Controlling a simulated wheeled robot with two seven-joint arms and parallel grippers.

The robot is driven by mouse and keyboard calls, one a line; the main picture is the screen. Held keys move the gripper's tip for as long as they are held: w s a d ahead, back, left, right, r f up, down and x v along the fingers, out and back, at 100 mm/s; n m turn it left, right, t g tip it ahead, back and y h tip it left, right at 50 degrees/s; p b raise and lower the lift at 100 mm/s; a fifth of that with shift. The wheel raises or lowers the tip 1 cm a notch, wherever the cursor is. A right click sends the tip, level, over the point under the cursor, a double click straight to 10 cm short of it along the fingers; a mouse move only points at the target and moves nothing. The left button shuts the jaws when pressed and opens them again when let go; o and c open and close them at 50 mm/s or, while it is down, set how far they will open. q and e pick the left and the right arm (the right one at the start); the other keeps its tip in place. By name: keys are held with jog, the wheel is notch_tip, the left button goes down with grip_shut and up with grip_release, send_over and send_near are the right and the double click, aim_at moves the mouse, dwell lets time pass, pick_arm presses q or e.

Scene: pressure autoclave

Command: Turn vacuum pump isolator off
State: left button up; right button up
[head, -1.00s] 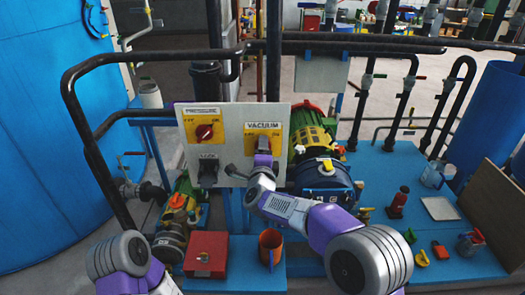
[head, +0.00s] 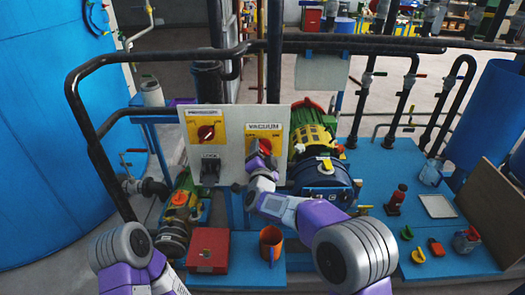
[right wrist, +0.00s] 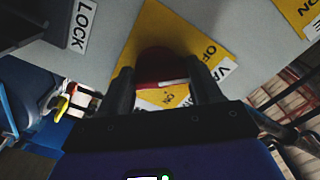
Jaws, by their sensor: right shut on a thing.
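The vacuum isolator is a red knob (head: 265,145) on a yellow plate under the VACUUM label (head: 264,126), on the right half of a pale panel (head: 234,122). My right gripper (head: 261,158) is at this knob, covering part of it. In the right wrist view, the two dark fingers (right wrist: 162,88) are shut on the red knob (right wrist: 158,62), one on each side. A white mark on the knob and the OFF and ON lettering show there. Which setting the mark points to is hard to tell. My left arm shows at lower left, but its gripper is out of view.
The same panel carries a pressure isolator (head: 206,133) with a red knob and a dark lock switch (head: 210,170). Below are a red box (head: 208,250) and an orange mug (head: 271,243). A blue motor (head: 322,182) stands right of the panel. Black pipes run above and left.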

jog(key=shift+a+r+n, duration=0.1)
jog(key=shift+r+n, duration=0.05)
jog(key=shift+n, duration=0.35)
jog(key=o, duration=1)
jog(key=s, duration=0.7)
jog(key=shift+s, duration=0.35)
jog(key=shift+f, duration=0.2)
